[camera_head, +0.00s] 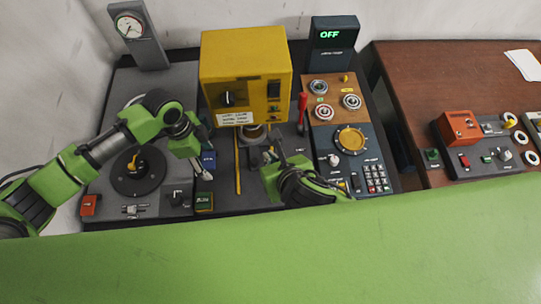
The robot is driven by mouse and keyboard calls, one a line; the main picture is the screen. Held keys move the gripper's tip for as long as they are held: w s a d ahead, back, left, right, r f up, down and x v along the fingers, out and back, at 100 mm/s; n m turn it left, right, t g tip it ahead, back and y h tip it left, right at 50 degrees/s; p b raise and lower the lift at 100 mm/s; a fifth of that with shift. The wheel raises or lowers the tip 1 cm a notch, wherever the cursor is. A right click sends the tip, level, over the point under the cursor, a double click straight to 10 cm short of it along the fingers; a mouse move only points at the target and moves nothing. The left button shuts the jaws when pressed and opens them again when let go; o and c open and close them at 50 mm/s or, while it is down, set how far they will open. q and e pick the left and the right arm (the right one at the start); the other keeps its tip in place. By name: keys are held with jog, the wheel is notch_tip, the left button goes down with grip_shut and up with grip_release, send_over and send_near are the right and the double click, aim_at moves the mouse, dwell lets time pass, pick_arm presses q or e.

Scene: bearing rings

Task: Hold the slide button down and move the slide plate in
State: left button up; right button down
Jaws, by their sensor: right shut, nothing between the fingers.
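My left gripper (204,172) points down just beside a small blue block (208,158) left of the yellow machine. Its fingers are too small to tell open or shut. My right gripper (268,160) is shut and empty in front of the yellow machine (246,75), below its dark metal spindle (253,134). The labels are too small to read, so I cannot tell which part is the slide button. The slide plate is not clearly distinguishable; my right gripper and arm cover part of that area.
A yellow rod (238,165) runs toward the front. A red lever (302,112) and a control panel (325,132) stand at right. A brown table (430,75) is farther right.

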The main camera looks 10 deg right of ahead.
pick_arm(q)
jog(key=shift+w+r, duration=0.1)
jog(key=shift+r, duration=0.05)
jog(key=shift+r, duration=0.25)
notch_tip(320, 180, up, 11)
jog(key=a, duration=0.1)
jog(key=shift+a, duration=0.35)
jog(key=shift+r, duration=0.15)
notch_tip(320, 180, up, 6)
jog(key=p, duration=0.6)
jog(key=shift+p, duration=0.35)
